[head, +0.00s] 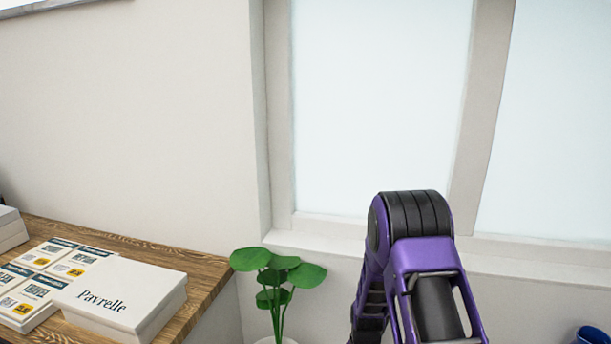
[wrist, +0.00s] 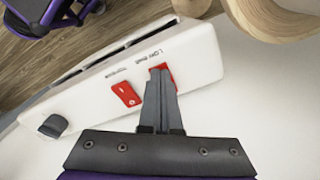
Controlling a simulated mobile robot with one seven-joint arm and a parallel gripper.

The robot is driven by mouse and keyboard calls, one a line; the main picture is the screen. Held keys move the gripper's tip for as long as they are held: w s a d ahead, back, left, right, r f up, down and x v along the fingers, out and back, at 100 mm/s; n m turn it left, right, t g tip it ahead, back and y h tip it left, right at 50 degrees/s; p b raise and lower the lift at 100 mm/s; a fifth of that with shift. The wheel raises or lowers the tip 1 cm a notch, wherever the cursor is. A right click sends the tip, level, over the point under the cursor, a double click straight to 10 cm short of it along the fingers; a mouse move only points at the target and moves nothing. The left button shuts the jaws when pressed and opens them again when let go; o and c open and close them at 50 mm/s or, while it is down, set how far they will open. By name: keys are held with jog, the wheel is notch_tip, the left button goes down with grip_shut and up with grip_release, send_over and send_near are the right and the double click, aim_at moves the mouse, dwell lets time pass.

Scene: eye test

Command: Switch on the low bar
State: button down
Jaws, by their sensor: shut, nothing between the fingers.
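In the wrist view, a white housing (wrist: 197,50) carries two red rocker switches and a dark grey knob (wrist: 53,125). One red switch (wrist: 170,80) sits beside small print that seems to read "LOW BAR". My gripper (wrist: 160,72) is shut and empty, with its fingertips over this switch, hiding much of it. Whether they touch it I cannot tell, nor which way it is tipped. The other red switch (wrist: 126,93) is to the left, in plain sight, with a label too small to read surely. The head view shows my purple arm but not the fingertips.
In the head view, a wooden desk (head: 207,262) at left holds a white "Pavrelle" box (head: 120,297) and printed cards (head: 48,272). A green plant (head: 275,275) stands below the window (head: 375,110). A pale round wooden piece (wrist: 262,15) is near the housing in the wrist view.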

notch_tip(320, 180, up, 7)
jog(key=p, duration=0.4)
dwell(0.4)
jog(key=shift+d, duration=0.1)
